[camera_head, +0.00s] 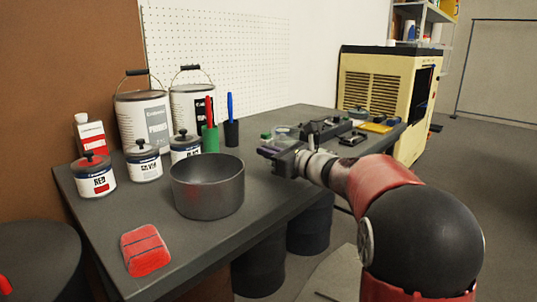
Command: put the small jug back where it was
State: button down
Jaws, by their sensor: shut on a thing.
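My gripper (270,152) reaches in from the right over the dark workbench, past the bowl's right side. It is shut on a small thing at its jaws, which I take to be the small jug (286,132). The jug looks pale and translucent, and shows just above and behind the gripper. My gripper hides its lower part, so I cannot tell whether it touches the bench. A small green spot shows at its left.
A dark metal bowl (207,187) and a red sponge-like block (145,250) are at the bench's front. Paint cans (143,160), large buckets (142,118) and a green cup (209,138) stand at left. Tools (325,130) lie behind my gripper. Bare bench (258,190) lies right of the bowl.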

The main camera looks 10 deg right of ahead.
jog(key=c, duration=1.5)
grip_release()
jog(key=shift+c, duration=0.2)
jog(key=v, duration=1.2)
jog(key=shift+d, duration=0.1)
